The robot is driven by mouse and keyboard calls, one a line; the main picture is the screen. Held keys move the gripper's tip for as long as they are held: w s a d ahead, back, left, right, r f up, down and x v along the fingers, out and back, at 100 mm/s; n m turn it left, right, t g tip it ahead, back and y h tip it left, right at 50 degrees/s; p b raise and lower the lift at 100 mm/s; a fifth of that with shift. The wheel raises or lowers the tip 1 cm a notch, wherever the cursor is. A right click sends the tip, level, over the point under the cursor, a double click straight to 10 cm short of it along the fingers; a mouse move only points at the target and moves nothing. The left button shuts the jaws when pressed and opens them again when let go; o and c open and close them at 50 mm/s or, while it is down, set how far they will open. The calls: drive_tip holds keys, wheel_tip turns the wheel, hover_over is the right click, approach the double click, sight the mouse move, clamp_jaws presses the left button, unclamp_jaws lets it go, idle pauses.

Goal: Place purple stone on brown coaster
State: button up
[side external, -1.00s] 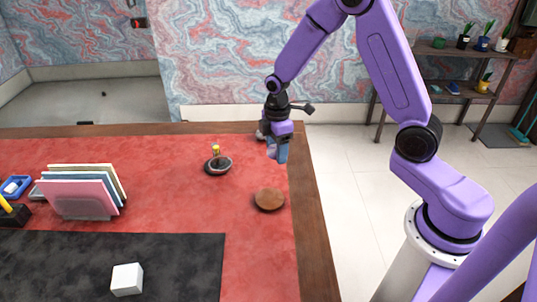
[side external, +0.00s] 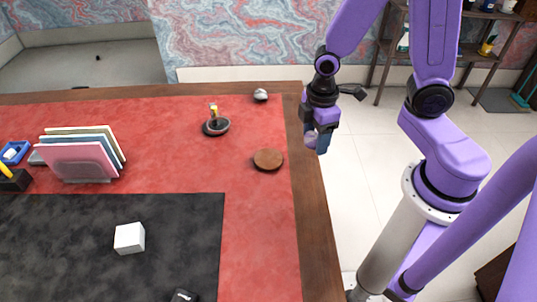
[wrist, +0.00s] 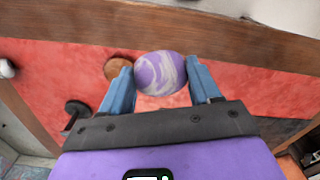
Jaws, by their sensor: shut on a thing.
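The purple stone (wrist: 160,72), rounded with pale swirls, is between the blue fingers of my gripper (wrist: 158,68) in the wrist view. My gripper is shut on it. In the side view my gripper (side external: 317,143) hangs around the desk's right edge, to the right of the brown coaster and a little farther back; the stone is hard to make out there. The brown coaster (side external: 268,159) is a round disc lying on the red leather, with nothing on it. It also shows in the wrist view (wrist: 117,67), partly hidden behind the left finger and the stone.
A dark round holder (side external: 216,127) with a yellow top and a grey mouse (side external: 260,95) stand behind the coaster. An upright file rack (side external: 82,160) and a white cube (side external: 129,238) are farther left. The red leather around the coaster is clear.

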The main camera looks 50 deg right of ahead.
drive_tip(key=shift+w+a+f, duration=0.1)
drive_tip(key=shift+w+f, duration=0.2)
drive_tip(key=shift+w, duration=0.35)
drive_tip(key=shift+w+a+f, duration=0.1)
drive_tip(key=shift+w+f, duration=0.2)
drive_tip(key=shift+w, duration=0.3)
drive_tip(key=w+f, duration=0.3)
drive_tip(key=w, duration=0.3)
hover_over(269, 158)
wheel_tip(269, 158, down, 5)
drive_tip(key=shift+s+f, duration=0.1)
drive_tip(key=shift+s, duration=0.05)
drive_tip(key=shift+w+f, duration=0.2)
drive_tip(key=shift+f, duration=1.55)
drive_tip(key=shift+f, duration=0.15)
drive_tip(key=o, duration=1.2)
drive_tip(key=shift+c, duration=0.2)
